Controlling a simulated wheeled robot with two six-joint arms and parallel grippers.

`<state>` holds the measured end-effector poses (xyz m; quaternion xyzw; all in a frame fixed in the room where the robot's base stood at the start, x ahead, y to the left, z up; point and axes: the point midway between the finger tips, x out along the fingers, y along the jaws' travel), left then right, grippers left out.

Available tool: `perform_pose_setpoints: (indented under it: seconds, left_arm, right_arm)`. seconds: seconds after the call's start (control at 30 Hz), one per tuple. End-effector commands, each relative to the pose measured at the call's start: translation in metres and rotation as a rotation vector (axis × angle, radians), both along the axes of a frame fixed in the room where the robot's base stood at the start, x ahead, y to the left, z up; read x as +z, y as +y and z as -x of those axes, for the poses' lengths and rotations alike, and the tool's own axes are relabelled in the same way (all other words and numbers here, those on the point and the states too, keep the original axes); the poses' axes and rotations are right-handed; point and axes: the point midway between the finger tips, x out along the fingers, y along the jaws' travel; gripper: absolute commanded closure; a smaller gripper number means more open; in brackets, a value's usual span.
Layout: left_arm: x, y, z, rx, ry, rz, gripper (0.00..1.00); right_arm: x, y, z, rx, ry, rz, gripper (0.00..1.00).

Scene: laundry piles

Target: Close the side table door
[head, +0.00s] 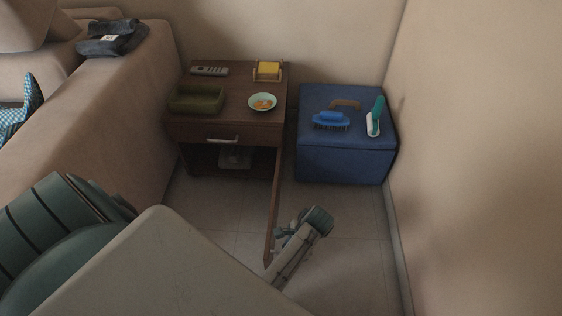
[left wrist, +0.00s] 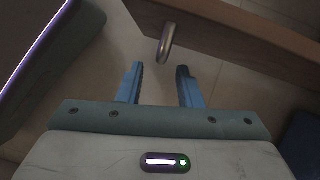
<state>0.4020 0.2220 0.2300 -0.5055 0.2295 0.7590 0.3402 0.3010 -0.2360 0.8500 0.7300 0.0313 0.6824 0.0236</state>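The dark wooden side table (head: 181,132) stands against the back wall in the head view. Its door (head: 274,190) is swung wide open and juts from the table's right side toward me. My left gripper (head: 283,238) is low beside the door's free end, partly hidden by its own wrist. In the left wrist view, the left gripper (left wrist: 160,82) is open, with two blue fingers apart and nothing between them. The metal door handle (left wrist: 166,43) lies just beyond the fingertips, on the wooden door panel (left wrist: 245,35). My right gripper is not in view.
The table has a drawer handle (head: 222,139), and a green tray (head: 197,100), remote (head: 209,71), bowl (head: 262,102) and yellow item (head: 268,69) on top. A blue ottoman (head: 340,165) with brushes stands right. A sofa (head: 130,110) is left. Tiled floor between is clear.

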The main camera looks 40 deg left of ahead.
Motion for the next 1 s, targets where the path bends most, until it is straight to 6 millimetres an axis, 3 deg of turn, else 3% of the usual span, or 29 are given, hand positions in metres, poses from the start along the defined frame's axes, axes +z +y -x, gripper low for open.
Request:
perform_pose_setpoints:
  seconds: [0.1, 0.3, 0.73, 0.9, 1.0]
  left_arm:
    - [-0.027, 0.008, 0.007, 0.000, 0.002, -0.002, 0.67]
    - [-0.050, 0.015, 0.013, 0.001, -0.001, -0.002, 0.67]
    - [-0.057, 0.018, 0.016, 0.001, -0.002, 0.000, 0.67]
    - [-0.057, 0.018, 0.016, 0.001, -0.002, 0.000, 1.00]
    - [-0.057, 0.018, 0.016, 0.001, -0.002, 0.000, 1.00]
  right_arm:
    - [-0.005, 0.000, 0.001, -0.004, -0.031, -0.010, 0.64]
    - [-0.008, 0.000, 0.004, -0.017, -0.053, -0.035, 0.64]
    - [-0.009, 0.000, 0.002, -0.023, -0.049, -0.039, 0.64]
    - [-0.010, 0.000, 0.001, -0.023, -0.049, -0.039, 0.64]
    - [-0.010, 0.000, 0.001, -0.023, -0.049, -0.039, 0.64]
